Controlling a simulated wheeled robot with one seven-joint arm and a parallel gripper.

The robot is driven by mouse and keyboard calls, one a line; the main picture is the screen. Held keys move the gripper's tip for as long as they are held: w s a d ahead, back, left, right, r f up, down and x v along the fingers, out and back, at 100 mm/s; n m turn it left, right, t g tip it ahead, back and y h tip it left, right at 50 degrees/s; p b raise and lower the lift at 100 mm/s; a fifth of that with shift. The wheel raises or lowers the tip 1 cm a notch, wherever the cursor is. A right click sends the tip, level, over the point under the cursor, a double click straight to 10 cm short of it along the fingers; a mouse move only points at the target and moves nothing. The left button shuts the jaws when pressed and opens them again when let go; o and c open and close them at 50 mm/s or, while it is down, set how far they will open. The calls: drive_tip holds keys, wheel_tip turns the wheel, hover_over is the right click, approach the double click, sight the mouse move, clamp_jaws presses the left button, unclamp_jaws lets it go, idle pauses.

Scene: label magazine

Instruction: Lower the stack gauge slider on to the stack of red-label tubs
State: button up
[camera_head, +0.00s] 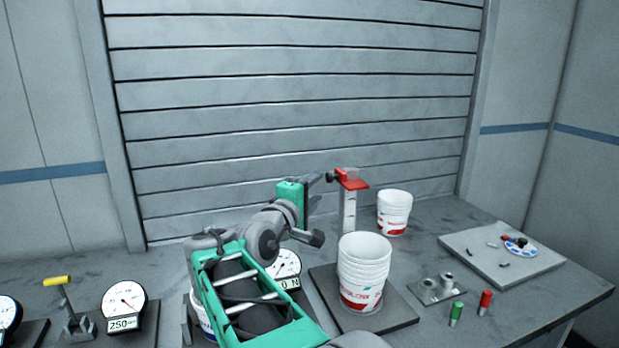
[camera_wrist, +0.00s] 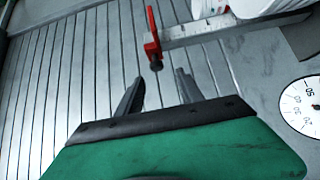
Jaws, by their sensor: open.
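The stack of white red-label tubs (camera_head: 362,272) stands upright on a dark base plate (camera_head: 325,293); part of it shows at the top of the wrist view (camera_wrist: 262,6). Behind it rises the stack gauge's pale scale post (camera_head: 349,213). The red slider (camera_head: 352,182) sits high on the post, above the stack's rim. Its dark knob (camera_wrist: 156,64) points toward my gripper. My gripper (camera_head: 319,178) is open at about the slider's height, left of it. In the wrist view the knob lies just ahead of the gap between my fingertips (camera_wrist: 159,76); no contact shows.
A single tub (camera_head: 394,212) stands behind right. A grey board (camera_head: 480,250) with small parts lies at right. A small metal fixture (camera_head: 437,288) and green (camera_head: 456,314) and red (camera_head: 486,302) cylinders stand nearer. A round dial (camera_head: 124,301) and a yellow-handled lever (camera_head: 58,281) are at left.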

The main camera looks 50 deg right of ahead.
sight(328, 179)
drive_tip(key=x, duration=0.2)
drive_tip(key=p+x, duration=0.1)
drive_tip(key=x, duration=0.4)
drive_tip(key=shift+s+d+r+p, duration=0.2)
drive_tip(key=shift+d+p, duration=0.05)
drive_tip(key=shift+p, duration=0.05)
drive_tip(key=c, duration=0.9)
wheel_tip(328, 179, down, 13)
drive_tip(key=b, duration=0.8)
drive_tip(key=shift+b, duration=0.3)
drive_tip(key=o, duration=0.9)
drive_tip(key=shift+a, duration=0.15)
